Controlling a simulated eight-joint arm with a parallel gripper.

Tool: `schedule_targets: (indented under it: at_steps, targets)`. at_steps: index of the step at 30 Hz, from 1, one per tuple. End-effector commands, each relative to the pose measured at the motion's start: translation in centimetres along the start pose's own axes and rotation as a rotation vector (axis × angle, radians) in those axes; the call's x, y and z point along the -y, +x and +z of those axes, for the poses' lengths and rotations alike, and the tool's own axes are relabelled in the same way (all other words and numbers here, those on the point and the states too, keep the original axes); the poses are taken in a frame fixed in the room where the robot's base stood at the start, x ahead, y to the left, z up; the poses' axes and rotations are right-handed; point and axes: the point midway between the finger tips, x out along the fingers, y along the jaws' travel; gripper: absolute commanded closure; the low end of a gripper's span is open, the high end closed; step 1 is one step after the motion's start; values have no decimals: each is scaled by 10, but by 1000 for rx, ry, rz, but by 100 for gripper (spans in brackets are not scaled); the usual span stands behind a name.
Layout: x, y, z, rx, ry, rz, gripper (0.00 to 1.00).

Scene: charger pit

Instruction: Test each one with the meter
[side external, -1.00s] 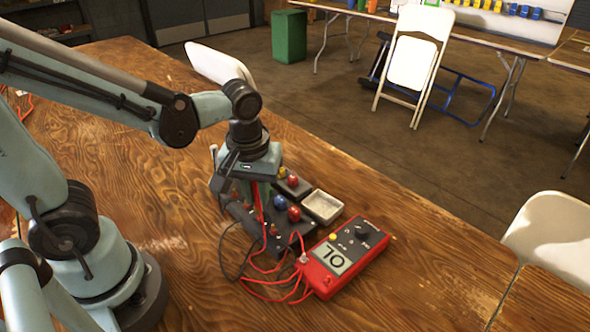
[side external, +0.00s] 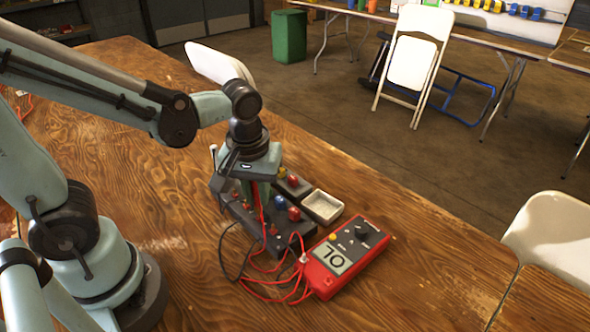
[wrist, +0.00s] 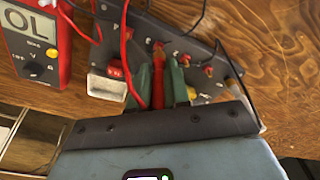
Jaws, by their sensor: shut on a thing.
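The red meter (side external: 345,256) lies on the table to the right of a dark test block (side external: 290,243), and its display reads OL. The meter also shows at the upper left of the wrist view (wrist: 57,50). My gripper (wrist: 160,72) is shut on a red probe (wrist: 158,93), held upright over the block. The probe's tip is too small to tell whether it touches. In the side view, my wrist hides part of the block.
A small light-coloured tray (side external: 338,217) sits beside the block. Red and black leads (side external: 262,262) loop across the table between block and meter. A white chair (side external: 557,240) stands at the right.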

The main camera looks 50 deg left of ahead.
Motion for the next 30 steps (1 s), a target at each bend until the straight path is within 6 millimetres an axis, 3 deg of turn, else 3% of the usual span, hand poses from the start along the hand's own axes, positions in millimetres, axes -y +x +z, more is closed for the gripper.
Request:
schedule_targets:
  at_steps: [30]
  targets:
    - [0, 13, 2, 0, 0, 0, 100]
